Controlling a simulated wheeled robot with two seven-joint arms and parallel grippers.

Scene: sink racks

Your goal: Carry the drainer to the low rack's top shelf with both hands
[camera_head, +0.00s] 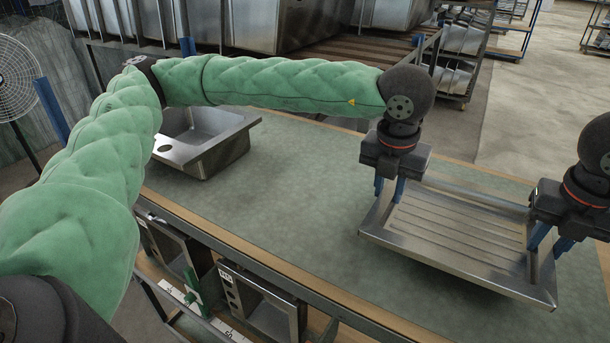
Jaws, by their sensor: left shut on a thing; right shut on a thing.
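The drainer (450,232) is a ribbed steel tray at the right of the head view, over the green-topped table. It looks slightly tilted, and I cannot tell whether it touches the table. My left gripper (389,190) points down and is shut on the drainer's left rim. My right gripper (550,243) is shut on its right rim, with blue fingertips at the edge. The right arm is mostly cut off by the frame edge. I cannot make out which rack is the low one.
A steel sink (200,140) stands on the table (290,190) at the left, behind my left arm. Steel boxes (262,300) sit on a shelf under the front edge. Racks with steel sinks (465,45) stand behind. A fan (18,80) is far left. The table's middle is clear.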

